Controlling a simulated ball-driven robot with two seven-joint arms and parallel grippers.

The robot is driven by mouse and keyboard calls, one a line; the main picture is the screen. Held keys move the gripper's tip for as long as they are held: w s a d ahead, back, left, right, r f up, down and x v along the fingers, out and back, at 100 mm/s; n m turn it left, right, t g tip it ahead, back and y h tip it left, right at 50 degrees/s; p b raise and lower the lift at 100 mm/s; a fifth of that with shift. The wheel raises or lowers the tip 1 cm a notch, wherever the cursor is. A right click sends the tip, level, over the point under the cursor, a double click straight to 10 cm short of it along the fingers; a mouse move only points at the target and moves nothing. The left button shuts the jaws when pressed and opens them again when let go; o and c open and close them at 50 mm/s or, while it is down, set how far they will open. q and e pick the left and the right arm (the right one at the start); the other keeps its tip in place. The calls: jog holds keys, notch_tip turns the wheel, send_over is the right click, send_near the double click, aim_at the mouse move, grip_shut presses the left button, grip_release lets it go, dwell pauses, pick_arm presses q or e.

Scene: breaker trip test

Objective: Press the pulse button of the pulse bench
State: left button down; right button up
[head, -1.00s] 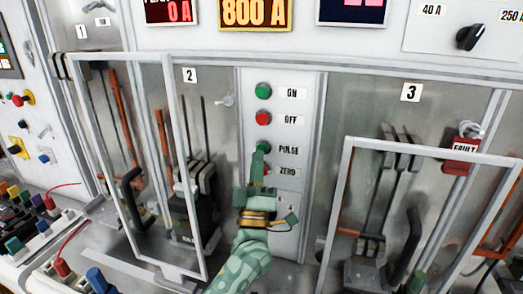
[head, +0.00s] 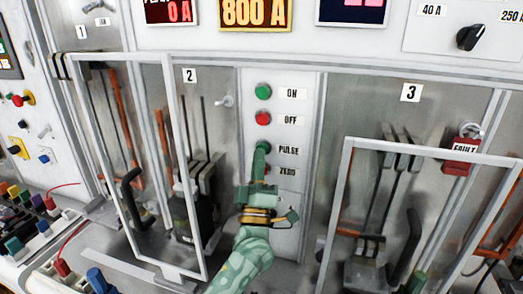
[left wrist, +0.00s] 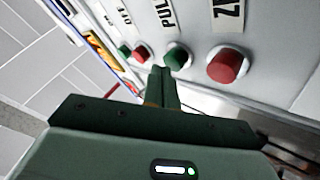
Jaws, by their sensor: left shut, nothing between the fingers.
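The pulse bench panel (head: 286,215) has a column of buttons labelled ON, OFF, PULSE and ZERO. The green PULSE button (head: 265,146) is partly covered by my gripper in the head view. It shows clearly in the left wrist view (left wrist: 178,57). My left gripper (head: 260,155) is shut and empty, its fingertips right at the PULSE button. In the left wrist view the fingertips (left wrist: 161,72) appear just beside the green button; I cannot tell whether they touch it. The red ZERO button (left wrist: 227,65) is to the right there. My right gripper is not in view.
The green ON button (head: 263,92) and red OFF button (head: 263,118) sit above PULSE. Framed bays stand on both sides: bay 2 with an open clear door (head: 172,130), and bay 3 with a frame (head: 348,150) and red FAULT tag (head: 465,145).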

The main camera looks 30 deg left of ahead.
pick_arm(q)
jog(key=shift+w+a, duration=0.1)
jog(key=shift+w, duration=0.35)
dwell(0.7)
jog(key=shift+s, duration=0.15)
jog(key=shift+s+d+p, duration=0.25)
jog(key=shift+s+p, duration=0.15)
jog(key=shift+s, duration=0.35)
jog(key=s+p, duration=0.1)
jog(key=s, duration=0.1)
jog(key=s+d+p, duration=0.1)
jog(key=s, duration=0.1)
jog(key=shift+s, duration=0.4)
dwell(0.8)
